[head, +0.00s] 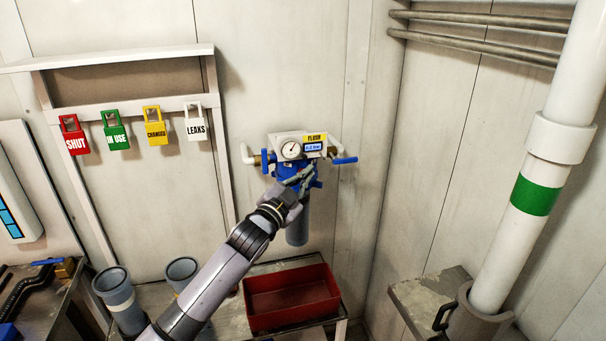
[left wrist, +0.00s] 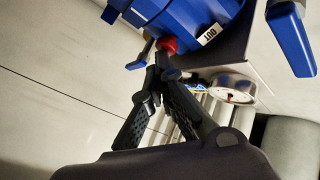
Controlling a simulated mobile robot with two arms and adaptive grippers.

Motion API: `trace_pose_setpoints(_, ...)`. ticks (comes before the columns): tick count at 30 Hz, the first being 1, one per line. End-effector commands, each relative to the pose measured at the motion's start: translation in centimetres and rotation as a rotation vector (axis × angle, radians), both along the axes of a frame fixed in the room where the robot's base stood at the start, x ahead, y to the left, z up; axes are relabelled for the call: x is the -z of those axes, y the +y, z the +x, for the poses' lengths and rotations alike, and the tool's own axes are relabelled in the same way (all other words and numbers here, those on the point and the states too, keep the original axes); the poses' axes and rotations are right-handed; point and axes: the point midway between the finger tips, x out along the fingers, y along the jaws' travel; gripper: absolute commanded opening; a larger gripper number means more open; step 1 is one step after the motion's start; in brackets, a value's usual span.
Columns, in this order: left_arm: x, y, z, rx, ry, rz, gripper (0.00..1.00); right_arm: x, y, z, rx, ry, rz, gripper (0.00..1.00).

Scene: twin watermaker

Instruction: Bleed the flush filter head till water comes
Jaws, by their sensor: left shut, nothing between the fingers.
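The flush filter head (head: 292,171) is blue and sits on the wall under a gauge panel with a yellow FLUSH label (head: 315,138). A grey filter bowl (head: 297,226) hangs below it. My left gripper (head: 303,180) is in front of the head and hides part of it. In the left wrist view, the blue head (left wrist: 185,18) carries an OUT label and a small red button (left wrist: 167,45). The shut, empty fingertips (left wrist: 160,62) are right by the red button; I cannot tell if they touch it. I see no water. My right gripper is not in view.
Blue valve handles flank the head on the left (head: 265,160) and right (head: 345,160). A red tray (head: 290,297) stands on a bench below. Several coloured tags hang on a rack (head: 130,105) at left. A white pipe (head: 545,160) rises at right.

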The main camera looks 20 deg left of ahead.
Motion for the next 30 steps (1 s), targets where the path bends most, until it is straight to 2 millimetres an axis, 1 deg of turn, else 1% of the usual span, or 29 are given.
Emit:
trace_pose_setpoints(16,0.0,0.2,0.2,-0.001,-0.001,0.001,0.00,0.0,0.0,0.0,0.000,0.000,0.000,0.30)
trace_pose_setpoints(30,0.0,-0.8,-1.3,-0.001,-0.001,0.000,0.00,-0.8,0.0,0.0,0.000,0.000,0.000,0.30)
